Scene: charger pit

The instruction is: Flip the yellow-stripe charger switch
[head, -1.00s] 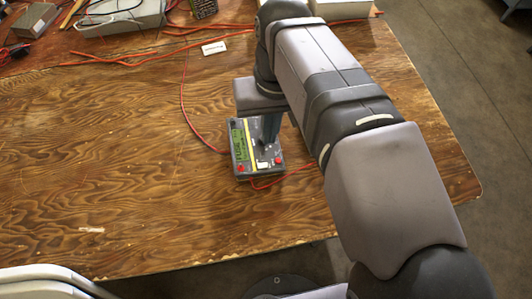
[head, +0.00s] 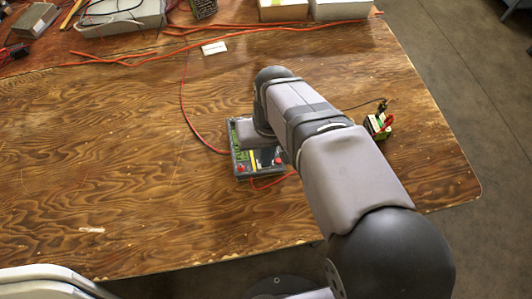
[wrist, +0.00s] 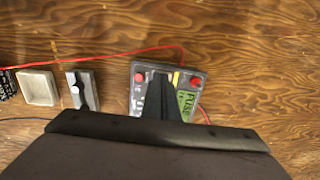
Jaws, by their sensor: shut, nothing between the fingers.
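The charger (head: 241,164) is a dark grey box with a green label, red terminals and a yellow stripe. It lies on the wooden table, partly hidden by my arm in the head view. In the wrist view the charger (wrist: 190,85) shows its yellow stripe between the red terminals. My gripper (wrist: 158,73) is shut and empty, its dark fingers over the middle of the charger. The fingers hide part of the charger's face, and I cannot make out its switch. I cannot tell whether the fingertips touch it.
A white square tray (wrist: 25,88) and a pale plate with a dark lever (wrist: 92,90) sit beside the charger. A green-and-black battery (head: 378,126) with clips stands right of my arm. Red cables (head: 184,103) run across the table.

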